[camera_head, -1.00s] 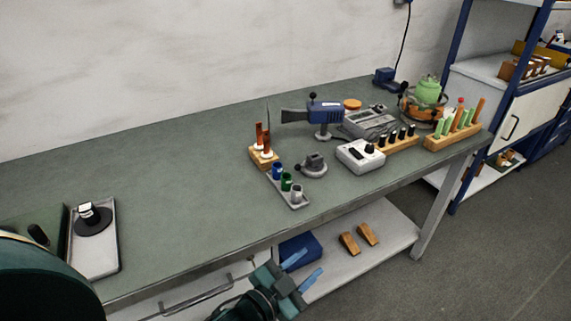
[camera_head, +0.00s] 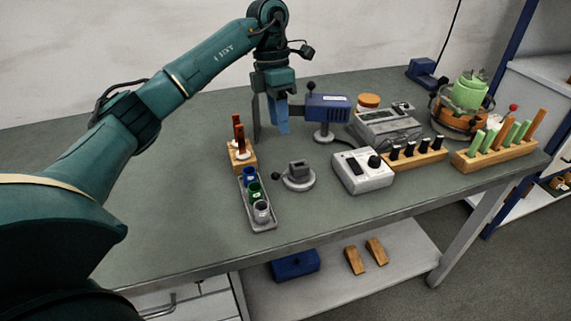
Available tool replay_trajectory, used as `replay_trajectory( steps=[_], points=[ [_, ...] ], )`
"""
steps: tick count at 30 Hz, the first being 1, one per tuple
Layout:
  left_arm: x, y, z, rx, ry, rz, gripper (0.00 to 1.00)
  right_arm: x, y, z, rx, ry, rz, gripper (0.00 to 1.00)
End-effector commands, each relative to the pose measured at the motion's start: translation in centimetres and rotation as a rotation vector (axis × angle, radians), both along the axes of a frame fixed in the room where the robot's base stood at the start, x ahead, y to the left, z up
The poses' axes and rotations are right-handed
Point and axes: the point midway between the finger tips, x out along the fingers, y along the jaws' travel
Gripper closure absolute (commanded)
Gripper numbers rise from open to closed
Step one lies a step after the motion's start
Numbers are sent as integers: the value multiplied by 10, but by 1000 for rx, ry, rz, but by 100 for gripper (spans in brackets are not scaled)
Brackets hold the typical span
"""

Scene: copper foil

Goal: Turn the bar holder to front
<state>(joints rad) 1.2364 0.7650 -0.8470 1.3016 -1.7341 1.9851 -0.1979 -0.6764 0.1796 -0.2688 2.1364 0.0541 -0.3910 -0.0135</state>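No label marks the bar holder. A small grey round base with a square block on top and a knob at its left side (camera_head: 299,176) stands mid-table and may be it; I cannot be sure. My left gripper (camera_head: 278,130) points down from above, behind and left of this grey piece and apart from it. My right gripper is out of view.
A tray of small cups (camera_head: 262,226) and a wooden block with brown-handled tools (camera_head: 243,160) stand left of the grey piece. A white control box (camera_head: 362,172) and wooden racks (camera_head: 496,155) stand right. The table's left part (camera_head: 150,215) is clear.

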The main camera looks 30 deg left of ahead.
Motion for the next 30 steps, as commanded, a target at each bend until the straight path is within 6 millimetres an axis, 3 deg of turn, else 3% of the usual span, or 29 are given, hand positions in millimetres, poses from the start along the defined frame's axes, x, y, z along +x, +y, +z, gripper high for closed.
replay_trajectory(
  steps=[5, 21, 30],
  points=[
    [-3, 8, -7, 35, 9, 9, 63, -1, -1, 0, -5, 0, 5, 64],
    [-15, -9, -107, 29, 8, 8, 63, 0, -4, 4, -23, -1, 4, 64],
    [-16, -12, -124, 29, 5, 8, 63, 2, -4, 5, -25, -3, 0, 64]
  ],
)
